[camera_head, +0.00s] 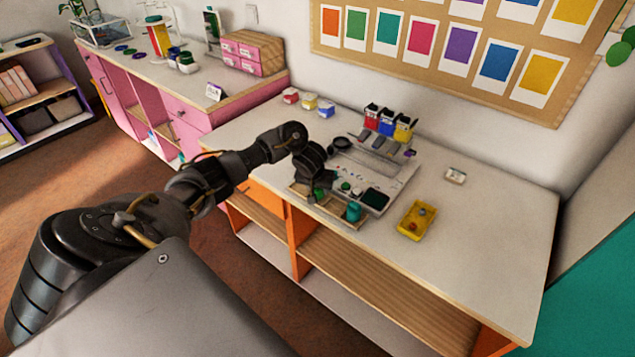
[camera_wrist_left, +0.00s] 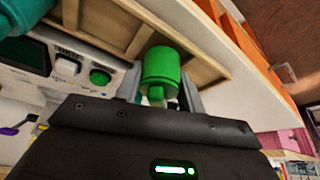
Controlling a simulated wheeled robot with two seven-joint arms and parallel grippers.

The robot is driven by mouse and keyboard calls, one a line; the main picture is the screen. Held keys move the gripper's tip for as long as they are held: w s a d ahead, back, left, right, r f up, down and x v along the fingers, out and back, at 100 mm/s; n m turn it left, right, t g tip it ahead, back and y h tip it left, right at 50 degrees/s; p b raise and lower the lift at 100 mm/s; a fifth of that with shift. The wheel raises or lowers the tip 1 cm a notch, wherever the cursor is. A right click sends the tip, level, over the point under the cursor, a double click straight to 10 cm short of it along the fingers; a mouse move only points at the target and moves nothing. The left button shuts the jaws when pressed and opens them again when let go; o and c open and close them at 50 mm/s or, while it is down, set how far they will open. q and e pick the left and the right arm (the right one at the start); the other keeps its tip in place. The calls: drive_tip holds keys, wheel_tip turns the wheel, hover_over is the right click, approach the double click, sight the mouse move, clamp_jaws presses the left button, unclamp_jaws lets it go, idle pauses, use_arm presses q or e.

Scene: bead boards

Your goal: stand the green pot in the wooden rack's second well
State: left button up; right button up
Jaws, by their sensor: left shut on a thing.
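My left gripper (camera_head: 316,190) is shut on the green pot (camera_wrist_left: 160,68), which sits between its two fingers in the left wrist view. In the head view the arm and gripper largely hide the pot. The wooden rack (camera_head: 333,209) lies along the front edge of the table, under the gripper. Its divided wells (camera_wrist_left: 112,17) show behind the pot in the left wrist view. I cannot tell whether the pot's base is inside a well or just above it. A teal pot (camera_head: 353,212) stands at the rack's right end. My right gripper is not in view.
Behind the rack is a pale panel with a dark screen (camera_head: 375,199) and a green button (camera_wrist_left: 100,77). A yellow tray (camera_head: 405,229) with small pieces stands to the right. Red, blue and yellow bins (camera_head: 387,123) stand at the back.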

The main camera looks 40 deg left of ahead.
use_arm(q)
drive_tip(key=shift+f, duration=0.3)
idle(0.5)
drive_tip(key=o, duration=1.6)
drive_tip(key=shift+c, duration=0.2)
wheel_tip(320, 180, up, 7)
drive_tip(key=p, duration=1)
drive_tip(key=shift+f, duration=0.1)
